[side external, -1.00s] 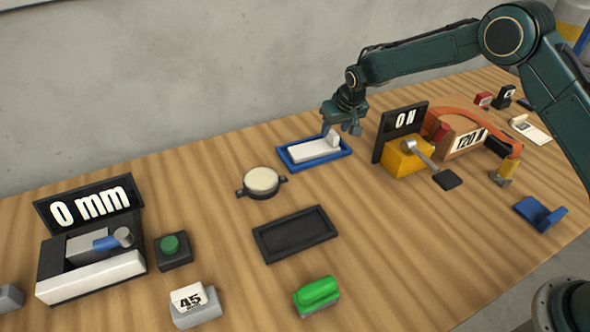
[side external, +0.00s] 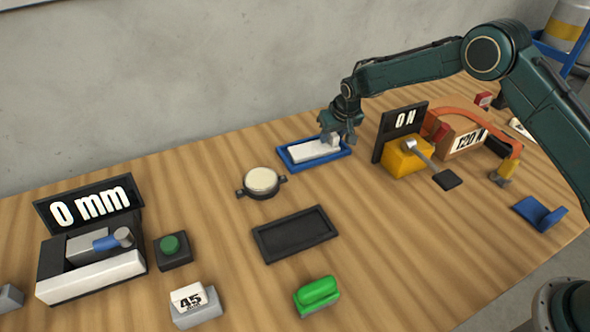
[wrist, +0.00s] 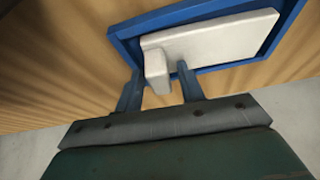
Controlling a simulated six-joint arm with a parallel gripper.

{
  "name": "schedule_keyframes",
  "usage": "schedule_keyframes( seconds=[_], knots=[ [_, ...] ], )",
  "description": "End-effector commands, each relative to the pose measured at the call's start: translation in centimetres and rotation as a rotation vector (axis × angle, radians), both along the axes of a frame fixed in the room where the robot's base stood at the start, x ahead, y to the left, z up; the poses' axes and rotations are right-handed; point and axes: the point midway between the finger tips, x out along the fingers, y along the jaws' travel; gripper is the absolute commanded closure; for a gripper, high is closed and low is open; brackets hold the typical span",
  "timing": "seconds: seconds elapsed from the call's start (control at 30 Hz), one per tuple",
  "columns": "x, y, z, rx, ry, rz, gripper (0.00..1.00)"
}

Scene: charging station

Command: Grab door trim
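The door trim looks like a white flat piece with a raised block at one end (side external: 312,151). It lies in a blue tray (side external: 290,163) near the wall. My gripper (side external: 335,138) is down at the trim's raised right end. In the wrist view the white trim (wrist: 215,45) shows with its raised block between my two fingers (wrist: 160,75). The fingers are apart, one on each side of the block, with a small gap visible on the right side. The gripper partly hides the raised end in the side view.
A yellow device (side external: 405,160) with a lever and an "ON" sign (side external: 404,122) stands close to the right of the tray. A round white-topped part (side external: 261,180) is to its left. An empty black tray (side external: 295,234) lies in front.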

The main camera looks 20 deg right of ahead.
Motion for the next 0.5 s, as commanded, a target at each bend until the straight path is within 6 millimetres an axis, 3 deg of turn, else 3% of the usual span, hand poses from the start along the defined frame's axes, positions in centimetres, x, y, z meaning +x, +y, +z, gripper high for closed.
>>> schedule_keyframes(
  seconds=[0.03, 0.17, 0.2, 0.5],
  knots=[
    [0.0, 0.0, 0.01, 0.0, 0.0, 0.0, 0.72],
    [0.0, 0.0, 0.02, 0.0, 0.0, 0.0, 0.98],
    [0.0, 0.0, 0.02, 0.0, 0.0, 0.0, 1.0],
    [0.02, 0.01, 0.15, 0.0, -0.001, 0.0, 1.0]
  ],
)
